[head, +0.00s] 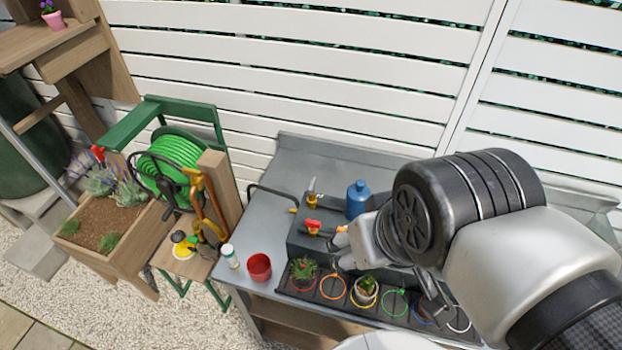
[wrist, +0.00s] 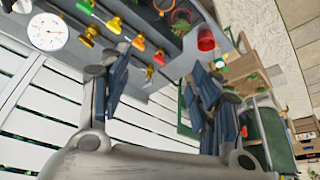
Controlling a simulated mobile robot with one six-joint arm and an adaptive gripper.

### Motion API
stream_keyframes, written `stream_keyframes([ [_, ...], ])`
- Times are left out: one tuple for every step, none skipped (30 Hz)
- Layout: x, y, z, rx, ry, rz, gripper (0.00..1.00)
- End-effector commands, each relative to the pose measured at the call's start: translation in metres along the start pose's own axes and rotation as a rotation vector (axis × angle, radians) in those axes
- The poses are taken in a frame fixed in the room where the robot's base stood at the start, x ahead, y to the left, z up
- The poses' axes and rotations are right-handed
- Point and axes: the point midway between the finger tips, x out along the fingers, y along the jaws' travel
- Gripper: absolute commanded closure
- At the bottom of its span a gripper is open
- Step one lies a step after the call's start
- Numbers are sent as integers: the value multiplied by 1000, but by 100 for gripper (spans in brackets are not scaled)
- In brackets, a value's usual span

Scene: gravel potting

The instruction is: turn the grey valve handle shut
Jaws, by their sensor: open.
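My gripper (head: 340,247) is open and empty, in front of the dark grey valve block (head: 300,240) on the metal bench. A red valve handle (head: 313,226) on a brass body is just left of the fingertips. In the wrist view the open fingers of my gripper (wrist: 160,62) spread wide below a row of valves. That row shows brass parts, an orange handle (wrist: 137,42) and a red handle (wrist: 160,57). I cannot pick out the grey handle with certainty; my gripper and arm cover part of the block in the head view.
A blue bottle (head: 358,199) stands behind the block. A red pot (head: 259,267) and a white bottle (head: 230,256) stand at the bench's left front. Potted plants and coloured rings sit on a black tray (head: 318,290). A round white gauge (wrist: 47,31) is upper left in the wrist view.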

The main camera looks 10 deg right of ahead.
Motion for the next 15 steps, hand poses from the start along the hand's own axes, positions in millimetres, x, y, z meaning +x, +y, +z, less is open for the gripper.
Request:
stream_keyframes([
  [-2, 0, -5, -12, -6, 0, 37],
  [-4, 0, -10, -24, -12, 0, 37],
  [-6, 0, -18, -47, -22, -1, 37],
  [-8, 0, -26, -68, -31, -2, 37],
  [-10, 0, -35, -94, -43, -3, 37],
  [-12, 0, -50, -134, -59, -5, 37],
  [-14, 0, -61, -168, -72, -7, 37],
  [-14, 0, -74, -204, -86, -10, 37],
  [-14, 0, -90, -253, -105, -15, 37],
  [-12, 0, -102, -289, -120, -19, 37],
  [-11, 0, -114, -326, -133, -24, 37],
  [-7, 0, -130, -375, -151, -31, 37],
  [-4, 0, -141, -411, -164, -36, 37],
  [0, 0, -153, -447, -177, -43, 37],
  [7, 0, -167, -496, -196, -52, 37],
])
